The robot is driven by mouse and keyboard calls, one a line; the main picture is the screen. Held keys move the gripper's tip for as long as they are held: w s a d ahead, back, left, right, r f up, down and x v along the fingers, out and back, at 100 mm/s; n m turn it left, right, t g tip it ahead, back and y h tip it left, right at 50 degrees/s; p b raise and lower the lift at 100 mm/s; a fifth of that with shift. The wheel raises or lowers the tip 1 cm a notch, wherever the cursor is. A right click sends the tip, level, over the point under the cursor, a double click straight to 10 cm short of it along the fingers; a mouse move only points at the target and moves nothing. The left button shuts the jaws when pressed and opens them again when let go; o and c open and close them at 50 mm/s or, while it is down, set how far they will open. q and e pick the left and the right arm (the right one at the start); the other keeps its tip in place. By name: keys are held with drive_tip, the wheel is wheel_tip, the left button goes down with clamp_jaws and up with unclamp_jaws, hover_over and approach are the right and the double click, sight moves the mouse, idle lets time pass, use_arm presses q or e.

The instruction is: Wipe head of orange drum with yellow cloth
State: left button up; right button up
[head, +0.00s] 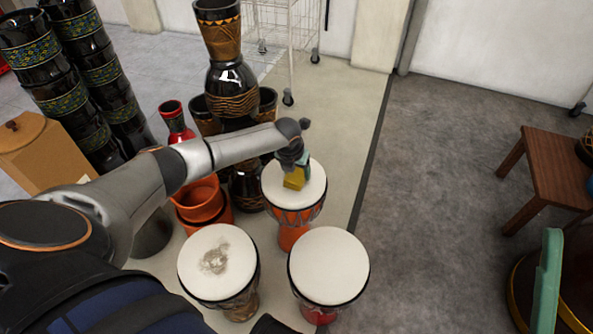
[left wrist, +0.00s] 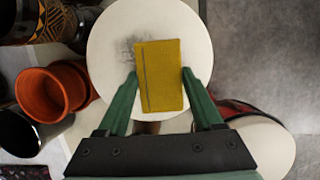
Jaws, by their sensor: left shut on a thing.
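The orange drum (head: 294,217) stands upright on the floor in the middle of the head view, with a round white head (head: 313,181). My left gripper (head: 293,172) is over this head, shut on the yellow cloth (head: 294,181). In the left wrist view the cloth (left wrist: 160,75) lies flat between the green fingertips of the gripper (left wrist: 158,80), over the white head (left wrist: 110,40). A grey smudge (left wrist: 122,52) shows beside the cloth and is partly hidden by it. Whether the cloth touches the head is unclear. A green piece (head: 548,280) at lower right looks like a finger of my right gripper.
A drum with a smudged white head (head: 236,262) and a clean-headed red drum (head: 328,265) stand in front. Orange pots (head: 203,195) and tall black-and-brown drums (head: 233,90) stand left and behind. A wooden stool (head: 552,165) is at right. Grey floor (head: 440,200) between is clear.

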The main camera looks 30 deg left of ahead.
use_arm(q)
drive_tip(key=shift+f+b, duration=0.75)
drive_tip(key=shift+f, duration=0.25)
